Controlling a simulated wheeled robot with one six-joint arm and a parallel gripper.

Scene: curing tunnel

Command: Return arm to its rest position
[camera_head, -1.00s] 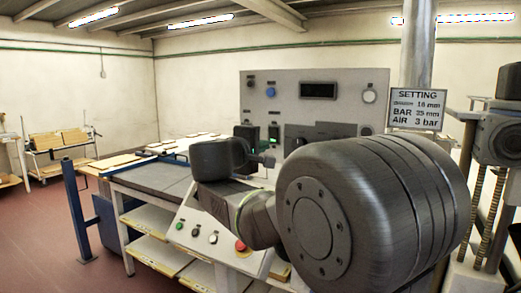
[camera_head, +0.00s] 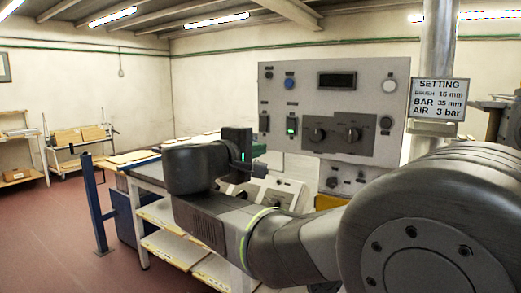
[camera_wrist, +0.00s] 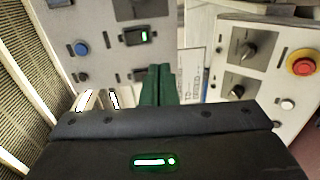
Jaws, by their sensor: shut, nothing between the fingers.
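My arm reaches across the head view from the lower right toward the middle. My gripper (camera_head: 258,151) is at its far end, in front of the grey control panel (camera_head: 285,112) and over the worktable. In the wrist view my gripper (camera_wrist: 157,72) shows as two green fingers lying side by side, shut with nothing between them. The fingers point toward the panel face, which shows a blue button (camera_wrist: 81,48) and a green-lit switch (camera_wrist: 144,36). The fingertips look apart from the panel, but the gap is hard to judge.
A lower sloped console has knobs and a red emergency button (camera_wrist: 303,65). A setting sign (camera_head: 438,99) hangs on a metal post (camera_head: 434,50) at right. A blue post (camera_head: 96,205) stands left of the table. Open floor (camera_head: 45,240) lies at left, with shelving (camera_head: 80,140) behind.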

